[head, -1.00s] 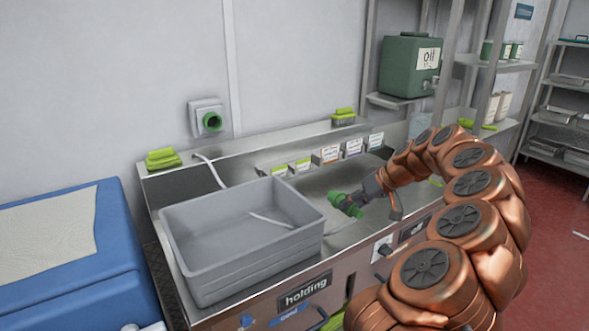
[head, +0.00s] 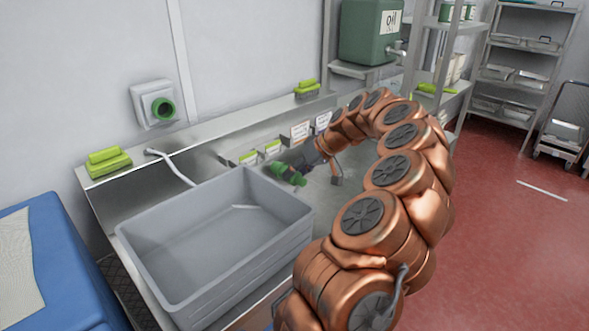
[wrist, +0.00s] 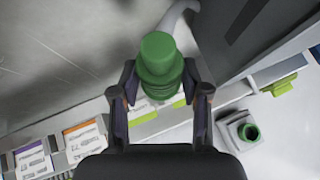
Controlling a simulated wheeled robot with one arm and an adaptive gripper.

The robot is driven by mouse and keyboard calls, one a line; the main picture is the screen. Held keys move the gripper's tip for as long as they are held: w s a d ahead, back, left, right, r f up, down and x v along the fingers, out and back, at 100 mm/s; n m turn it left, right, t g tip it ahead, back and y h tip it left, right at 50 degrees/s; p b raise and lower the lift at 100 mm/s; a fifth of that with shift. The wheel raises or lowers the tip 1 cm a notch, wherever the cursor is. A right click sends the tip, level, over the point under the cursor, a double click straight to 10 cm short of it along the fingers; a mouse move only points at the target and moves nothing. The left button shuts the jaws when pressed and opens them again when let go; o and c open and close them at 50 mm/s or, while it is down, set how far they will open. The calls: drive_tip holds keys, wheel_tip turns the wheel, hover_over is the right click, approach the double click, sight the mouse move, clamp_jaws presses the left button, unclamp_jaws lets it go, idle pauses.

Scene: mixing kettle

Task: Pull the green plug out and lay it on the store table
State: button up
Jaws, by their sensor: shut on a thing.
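The green plug (head: 288,173) is held in my gripper (head: 296,168), clear of any socket, above the metal bench just behind the right side of the grey bin. In the wrist view the plug (wrist: 160,62) sits between the two dark fingers of my gripper (wrist: 160,80), which are shut on its sides. A wall socket with a green ring (head: 163,108) is at the left on the wall. It also shows in the wrist view (wrist: 247,132). I cannot tell which surface is the store table.
The grey bin (head: 145,258) stands on the bench in front. A green oil container (head: 365,30) stands on a shelf behind my arm. A blue box (head: 60,250) is at the left. Open red floor (head: 500,240) lies to the right, with shelving (head: 525,45) behind.

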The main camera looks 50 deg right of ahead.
drive_tip(key=shift+f, duration=1.4)
drive_tip(key=shift+f+b, duration=1.15)
drive_tip(key=shift+f, duration=0.4)
drive_tip(key=o, duration=1.3)
drive_tip(key=shift+c, duration=0.2)
drive_tip(key=o, duration=0.5)
drive_tip(key=shift+s+d+r, duration=0.1)
drive_tip(key=shift+s+r, duration=0.05)
drive_tip(key=shift+r, duration=0.05)
